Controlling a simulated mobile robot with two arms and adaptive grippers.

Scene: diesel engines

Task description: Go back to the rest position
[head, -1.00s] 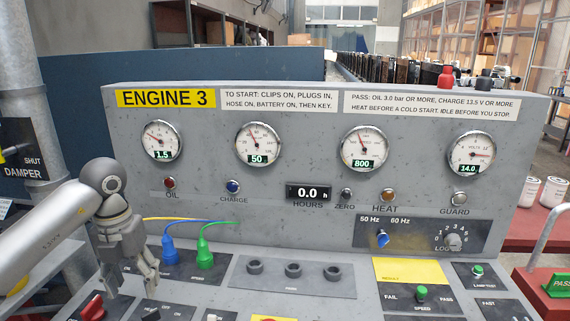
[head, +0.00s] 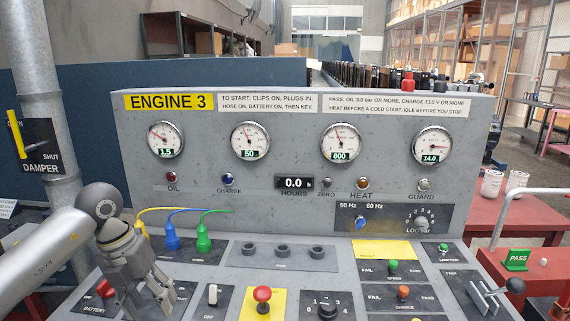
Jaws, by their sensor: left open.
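My left gripper (head: 148,300) is open and empty. It hangs over the left end of the sloped control panel, in front of the red battery switch (head: 106,288). The grey ENGINE 3 console (head: 290,110) stands straight ahead. Its gauges read 1.5, 50, 800 and 14.0, and the hours display (head: 295,183) reads 0.0. A blue plug (head: 171,238) and a green plug (head: 203,238) sit in the panel behind the gripper, with a yellow-cabled plug (head: 142,228) beside them. My right gripper does not show.
A red emergency knob (head: 262,294), rotary dial (head: 327,308) and lever (head: 514,287) stand up from the panel. A pipe with a yellow damper handle (head: 17,134) rises at the left.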

